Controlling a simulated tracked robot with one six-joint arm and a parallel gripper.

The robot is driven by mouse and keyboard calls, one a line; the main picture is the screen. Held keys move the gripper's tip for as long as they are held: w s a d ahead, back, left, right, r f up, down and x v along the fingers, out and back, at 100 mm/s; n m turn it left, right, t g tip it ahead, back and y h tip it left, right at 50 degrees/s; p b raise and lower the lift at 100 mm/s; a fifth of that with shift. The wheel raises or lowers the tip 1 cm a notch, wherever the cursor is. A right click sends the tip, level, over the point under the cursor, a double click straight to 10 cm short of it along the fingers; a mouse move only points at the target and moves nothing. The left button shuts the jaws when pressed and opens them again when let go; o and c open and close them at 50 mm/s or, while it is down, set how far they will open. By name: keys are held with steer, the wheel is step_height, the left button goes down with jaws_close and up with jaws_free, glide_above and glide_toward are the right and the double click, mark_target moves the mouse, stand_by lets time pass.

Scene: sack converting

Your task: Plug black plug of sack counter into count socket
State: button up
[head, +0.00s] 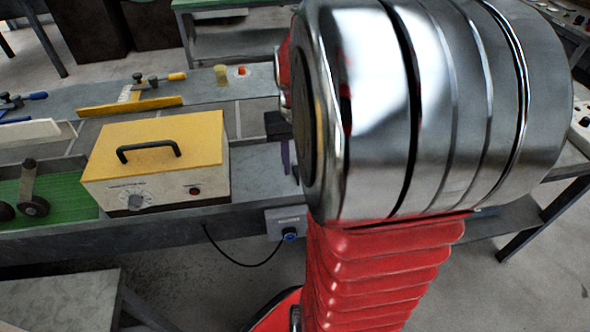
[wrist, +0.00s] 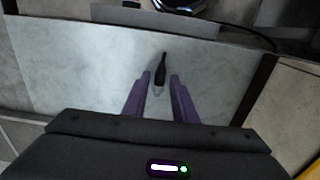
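My gripper (wrist: 160,77) has two purple fingers, spread apart with a gap between them. In the head view its dark body and a purple finger (head: 285,157) show just left of my large chrome arm joint. A small black plug (wrist: 161,69) lies over a grey metal surface in the wrist view, between and slightly beyond the fingertips, with clear space on both sides. The plug is hidden in the head view. A grey box with a blue round connector (head: 289,235) is on the bench's front edge; I cannot tell whether it is the count socket.
A cream box with a yellow top and black handle (head: 155,160) stands on the bench left of my gripper. A black cable (head: 245,263) hangs below the bench front. My arm hides the bench's right part.

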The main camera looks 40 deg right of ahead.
mark_target(295, 167)
jaws_close()
step_height(295, 167, up, 10)
stand_by(0.8)
stand_by(0.5)
